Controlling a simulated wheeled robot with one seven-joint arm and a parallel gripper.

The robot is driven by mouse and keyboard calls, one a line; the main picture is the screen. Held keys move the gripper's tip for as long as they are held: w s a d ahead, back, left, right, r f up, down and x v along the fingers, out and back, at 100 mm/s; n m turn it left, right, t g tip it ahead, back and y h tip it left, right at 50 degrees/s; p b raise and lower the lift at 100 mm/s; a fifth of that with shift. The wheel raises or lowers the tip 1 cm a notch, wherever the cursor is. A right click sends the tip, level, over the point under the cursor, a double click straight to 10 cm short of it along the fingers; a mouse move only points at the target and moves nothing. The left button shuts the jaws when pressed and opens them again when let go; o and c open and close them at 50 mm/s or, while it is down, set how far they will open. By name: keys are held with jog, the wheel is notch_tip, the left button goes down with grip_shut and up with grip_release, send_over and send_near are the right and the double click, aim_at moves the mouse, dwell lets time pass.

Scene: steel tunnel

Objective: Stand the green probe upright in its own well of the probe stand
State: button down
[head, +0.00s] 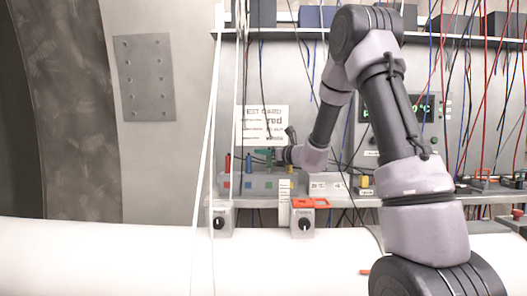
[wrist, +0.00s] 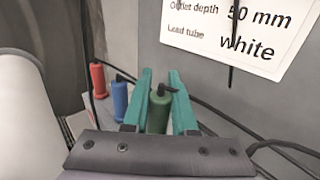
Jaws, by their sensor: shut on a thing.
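The green probe (wrist: 158,112) stands between the two teal fingers of my gripper (wrist: 160,88) in the wrist view, which are shut on it. Its lower end is hidden behind my gripper's dark body, so I cannot tell whether it is in a well. The grey probe stand (head: 258,184) is on the shelf in the head view, with coloured squares on its front. My gripper (head: 265,156) is just above the stand's right part.
A red probe (wrist: 97,80) and a blue probe (wrist: 119,100) stand upright left of the green one. Cables run behind and right of my gripper. A printed sign (wrist: 240,35) is on the wall behind. White cords (head: 213,120) hang at the left in the head view.

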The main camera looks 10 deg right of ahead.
jog(key=shift+f, duration=0.95)
jog(key=c, duration=0.6)
grip_release()
jog(key=shift+c, duration=0.2)
jog(key=v, duration=1)
jog(key=shift+s+d, duration=0.25)
jog(key=shift+s, duration=0.1)
